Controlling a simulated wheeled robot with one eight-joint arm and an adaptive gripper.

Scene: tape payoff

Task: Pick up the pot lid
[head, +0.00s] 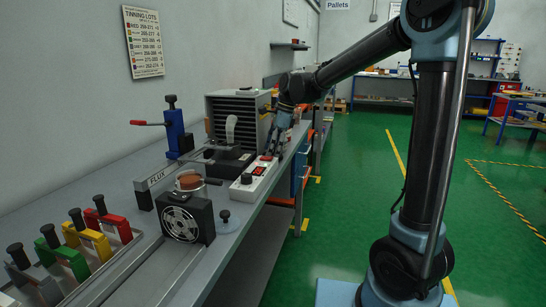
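What looks like the pot lid (228,222) is a small grey disc with a dark round knob, lying on the grey bench near its front edge. A small clear pot (190,184) with brown contents stands behind a black fan box, left of the lid, and its top looks uncovered. My gripper (275,154) is farther along the bench, beyond the lid and apart from it. It points down above the far end of a white control box. Its fingers are small and dark, so I cannot tell whether they are open or shut. I see nothing held.
The black fan box (180,219) stands close left of the lid. The white control box (252,182) with red switches lies beyond it. Several coloured clamps (108,218) fill the near left. A grey finned unit (238,118) stands at the back.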

